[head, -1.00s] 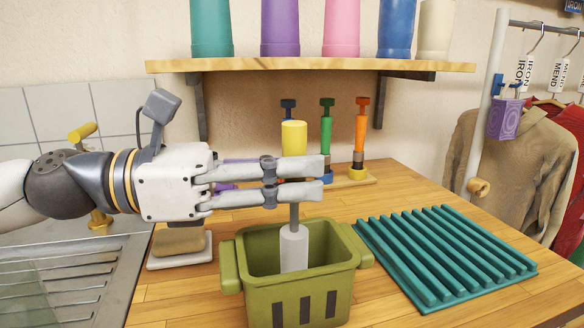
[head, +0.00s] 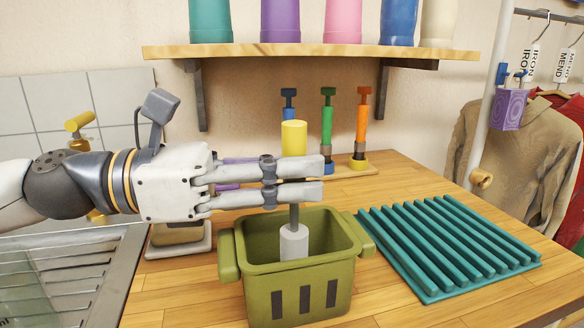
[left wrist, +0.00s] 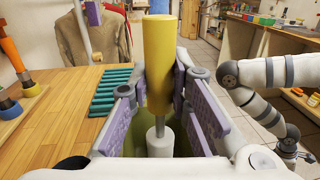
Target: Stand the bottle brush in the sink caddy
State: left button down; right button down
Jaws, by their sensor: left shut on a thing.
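The bottle brush (head: 294,138) has a yellow upper part, a thin dark shaft and a pale grey lower part. It is upright. The green caddy (head: 299,303) stands on the wooden counter under the gripper. The grey part is within the caddy's opening; whether it touches the floor cannot be told. My right arm shows at the right of the left wrist view, its gripper (left wrist: 291,152) too small to read.
A teal ribbed rack (head: 450,245) lies right of the caddy. A sponge dish (head: 178,246) sits to its left, by the metal sink (head: 75,275). A shelf (head: 310,52) with cups hangs above.

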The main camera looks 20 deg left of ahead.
pick_arm(q)
jog(key=shift+f, duration=0.5)
dwell(0.3)
jog(key=c, duration=1.4)
grip_release()
jog(key=v, duration=1.2)
